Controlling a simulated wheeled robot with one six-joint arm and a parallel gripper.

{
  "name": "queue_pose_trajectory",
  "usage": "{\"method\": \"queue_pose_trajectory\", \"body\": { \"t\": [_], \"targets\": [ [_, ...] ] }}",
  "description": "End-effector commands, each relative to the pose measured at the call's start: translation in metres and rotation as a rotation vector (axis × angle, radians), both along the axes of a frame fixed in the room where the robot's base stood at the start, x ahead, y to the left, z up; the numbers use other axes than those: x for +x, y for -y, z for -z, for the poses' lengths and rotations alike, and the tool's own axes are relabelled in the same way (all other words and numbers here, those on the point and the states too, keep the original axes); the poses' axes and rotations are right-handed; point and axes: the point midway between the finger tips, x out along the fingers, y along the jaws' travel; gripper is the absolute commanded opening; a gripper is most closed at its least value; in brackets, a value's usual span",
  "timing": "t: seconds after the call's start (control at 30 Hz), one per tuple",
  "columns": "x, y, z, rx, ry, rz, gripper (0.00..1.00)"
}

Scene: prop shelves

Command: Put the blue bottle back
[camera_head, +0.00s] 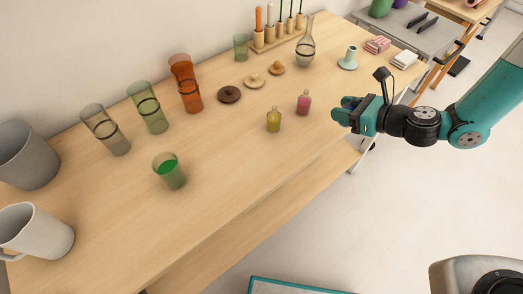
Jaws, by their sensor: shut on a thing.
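My gripper (345,113) is at the right front edge of the wooden table, coming in from the right. It is shut on the blue bottle (347,101). Only a small dark blue part of the bottle shows between the fingers; the rest is hidden by the gripper. A yellow bottle (273,120) and a pink bottle (304,103) stand upright on the table to the left of my gripper, apart from it.
The table's front middle is clear.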

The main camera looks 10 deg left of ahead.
Motion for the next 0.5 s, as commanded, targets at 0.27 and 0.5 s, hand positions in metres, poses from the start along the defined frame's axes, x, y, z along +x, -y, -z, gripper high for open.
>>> {"method": "queue_pose_trajectory", "body": {
  "t": [0.27,0.5],
  "targets": [
    [-0.038,-0.168,-0.074,0.004,0.019,-0.040,0.00],
    [-0.088,-0.247,-0.124,0.005,0.010,-0.073,0.00]
  ]
}}
